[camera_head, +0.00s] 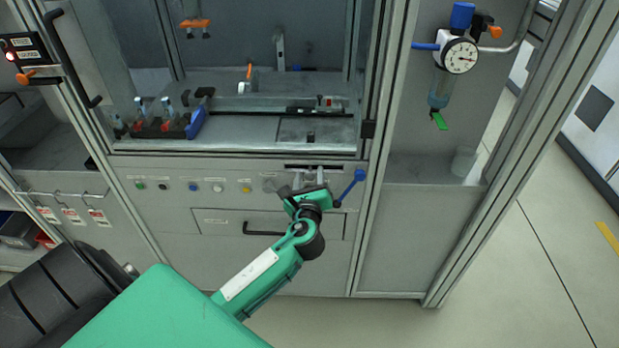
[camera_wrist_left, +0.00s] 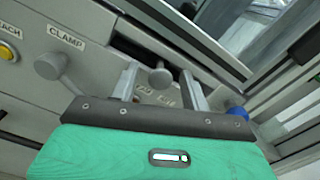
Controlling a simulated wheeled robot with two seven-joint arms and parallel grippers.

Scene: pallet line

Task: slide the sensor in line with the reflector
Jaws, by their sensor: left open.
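My left gripper (camera_head: 310,177) is at the cabinet's front panel, just below a dark horizontal slot (camera_head: 313,167). In the left wrist view the two grey fingers of the gripper (camera_wrist_left: 160,74) are apart. A round grey knob (camera_wrist_left: 161,79) shows between them, in front of the slot (camera_wrist_left: 150,55); I see no contact with it. I cannot pick out the reflector for certain. My right gripper is not in view.
A grey knob labelled CLAMP (camera_wrist_left: 50,66) is left of the gripper. A blue-ended lever (camera_head: 350,188) stands close on its right. A drawer with a black handle (camera_head: 263,233) is below. A dial gauge (camera_head: 460,56) hangs farther right.

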